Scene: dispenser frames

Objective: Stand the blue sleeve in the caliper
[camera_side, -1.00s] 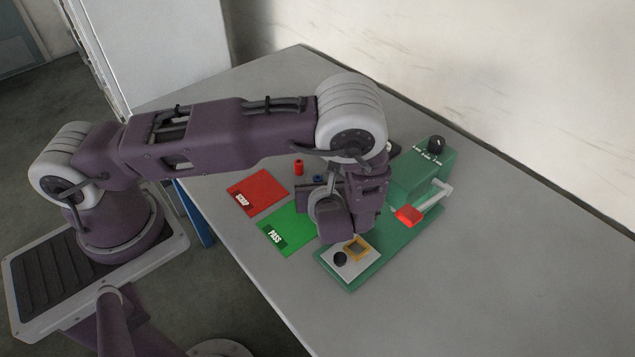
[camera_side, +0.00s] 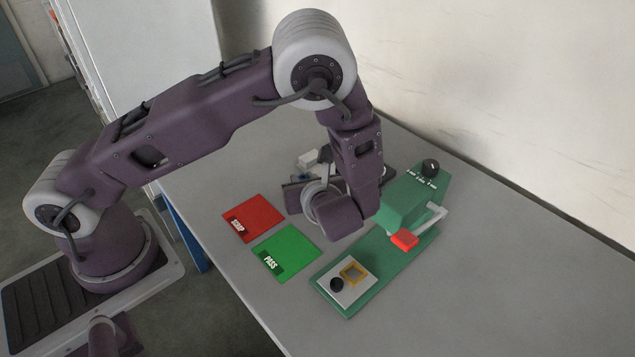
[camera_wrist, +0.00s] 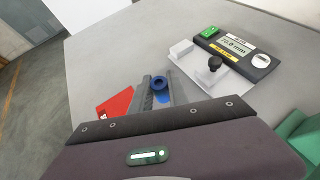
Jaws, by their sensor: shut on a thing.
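The blue sleeve (camera_wrist: 159,82) is between the two fingers of my gripper (camera_wrist: 160,92) in the wrist view, its round open end toward the camera. My gripper is shut on it. I cannot tell how far it is above the table. The caliper (camera_wrist: 222,76) lies beyond and to the right of the gripper, with a display, a black knob and pale jaws (camera_wrist: 180,52). The sleeve is apart from these jaws.
A red SCRAP mat (camera_side: 256,212) and a green PASS mat (camera_side: 291,248) lie left of my gripper. The front table area is clear.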

